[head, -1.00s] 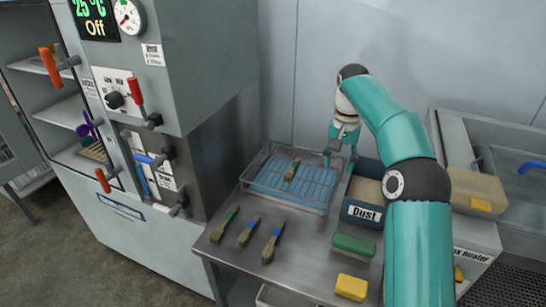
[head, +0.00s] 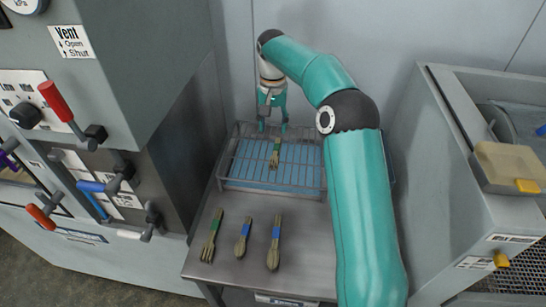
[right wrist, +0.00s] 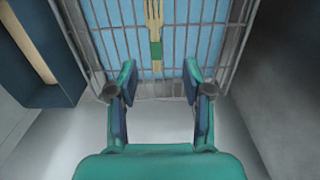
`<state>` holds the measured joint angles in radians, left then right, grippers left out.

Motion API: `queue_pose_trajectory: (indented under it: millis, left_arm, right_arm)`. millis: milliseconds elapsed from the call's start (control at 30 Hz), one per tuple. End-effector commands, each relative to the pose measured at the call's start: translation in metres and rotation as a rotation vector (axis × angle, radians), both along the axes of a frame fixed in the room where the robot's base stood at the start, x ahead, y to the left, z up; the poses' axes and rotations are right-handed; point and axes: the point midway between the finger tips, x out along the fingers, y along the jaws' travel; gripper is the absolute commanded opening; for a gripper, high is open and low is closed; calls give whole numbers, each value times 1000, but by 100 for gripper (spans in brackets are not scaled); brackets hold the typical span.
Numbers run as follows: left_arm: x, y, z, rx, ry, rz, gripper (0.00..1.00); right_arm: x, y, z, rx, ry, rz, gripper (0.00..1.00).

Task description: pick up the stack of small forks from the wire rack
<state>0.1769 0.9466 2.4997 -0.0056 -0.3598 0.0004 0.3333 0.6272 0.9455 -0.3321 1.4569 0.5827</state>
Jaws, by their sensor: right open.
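The stack of small forks (head: 275,156), with a green band, lies on the wire rack (head: 236,184) over a blue surface. My right gripper (head: 272,124) is open and empty at the back edge of the rack. In the right wrist view its fingertips (right wrist: 159,80) stand apart on either side of the forks' line, short of the green band. The left gripper is not in view.
Three utensil stacks lie on the metal table in front: one green-banded (head: 211,240) and two blue-banded (head: 243,238) (head: 275,245). A dark blue bin (right wrist: 68,45) stands beside the rack in the right wrist view. A grey cabinet (head: 150,60) rises at left.

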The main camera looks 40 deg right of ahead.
Motion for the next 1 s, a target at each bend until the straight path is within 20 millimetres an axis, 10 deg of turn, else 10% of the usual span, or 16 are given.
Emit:
queue_pose_trajectory:
  millis: [1000]
  left_arm:
    - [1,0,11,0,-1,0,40]
  right_arm:
    - [-8,-5,-105,0,0,-8,50]
